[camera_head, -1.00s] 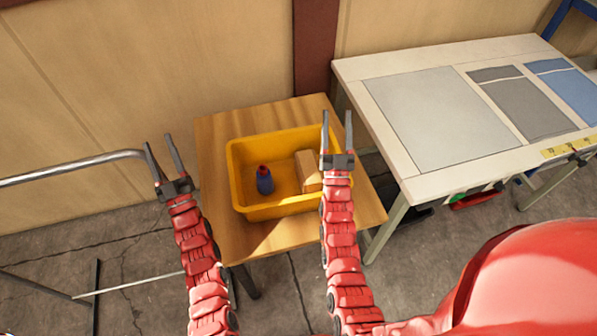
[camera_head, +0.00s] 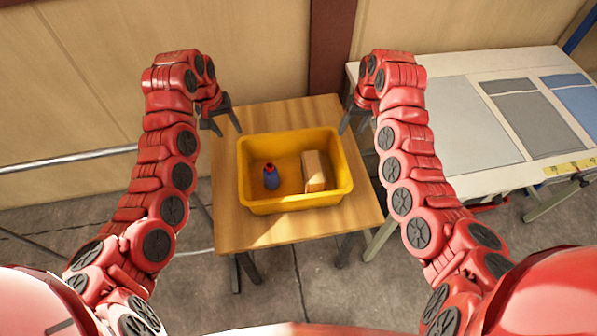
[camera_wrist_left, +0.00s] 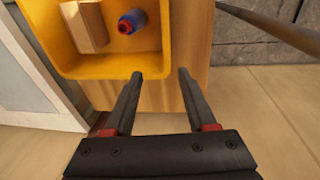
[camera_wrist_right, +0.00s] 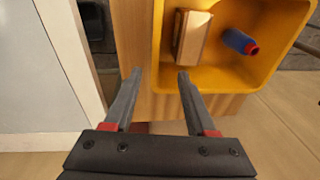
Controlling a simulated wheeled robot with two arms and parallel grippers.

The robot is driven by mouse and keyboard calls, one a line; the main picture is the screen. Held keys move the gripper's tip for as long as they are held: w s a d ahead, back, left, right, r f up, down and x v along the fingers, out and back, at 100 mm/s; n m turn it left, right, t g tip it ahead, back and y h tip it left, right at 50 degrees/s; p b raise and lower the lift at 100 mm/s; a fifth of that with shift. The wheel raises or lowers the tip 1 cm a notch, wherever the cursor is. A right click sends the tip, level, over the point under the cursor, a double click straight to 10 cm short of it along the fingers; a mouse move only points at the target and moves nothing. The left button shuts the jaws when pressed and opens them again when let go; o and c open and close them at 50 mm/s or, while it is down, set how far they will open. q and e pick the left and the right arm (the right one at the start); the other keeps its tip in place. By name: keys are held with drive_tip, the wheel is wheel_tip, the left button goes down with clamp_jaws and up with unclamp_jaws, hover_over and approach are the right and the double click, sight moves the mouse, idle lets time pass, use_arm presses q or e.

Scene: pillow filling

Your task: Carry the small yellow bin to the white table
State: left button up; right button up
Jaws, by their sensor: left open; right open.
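The small yellow bin (camera_head: 295,200) sits upright on a small wooden table (camera_head: 265,232). It holds a blue bottle with a red cap (camera_head: 271,177) and a tan block (camera_head: 314,171). My left gripper (camera_head: 224,130) is open and empty at the bin's far left side, apart from it. My right gripper (camera_head: 350,124) is open and empty at the far right side, also apart. In the left wrist view the bin's yellow wall (camera_wrist_left: 110,68) lies beyond the fingertips; in the right wrist view its wall (camera_wrist_right: 215,83) does too. The white table (camera_head: 505,165) stands to the right.
The white table carries a light grey panel, a dark grey cloth (camera_head: 527,112), a blue cloth (camera_head: 573,95) and a yellow strip (camera_head: 570,167). A metal rail (camera_head: 70,160) runs at the left. A wooden wall (camera_head: 265,50) stands close behind the wooden table.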

use_arm(q)
drive_tip(key=shift+s+a+r+g+y, duration=0.15)
drive_tip(key=shift+s+r+g, duration=0.2)
drive_tip(key=shift+s, duration=0.3)
drive_tip(key=shift+s+a+r+g+y, duration=0.2)
drive_tip(key=shift+s+g, duration=0.15)
drive_tip(key=shift+s, duration=0.25)
use_arm(e)
drive_tip(key=shift+s+d+r+g, duration=0.3)
drive_tip(key=shift+s, duration=0.35)
drive_tip(key=shift+s+d+r+g, duration=0.25)
drive_tip(key=shift+s+r+g, duration=0.05)
drive_tip(key=shift+s, duration=0.3)
use_arm(q)
drive_tip(key=shift+d+f, duration=0.1)
use_arm(e)
drive_tip(key=shift+a+f, duration=0.1)
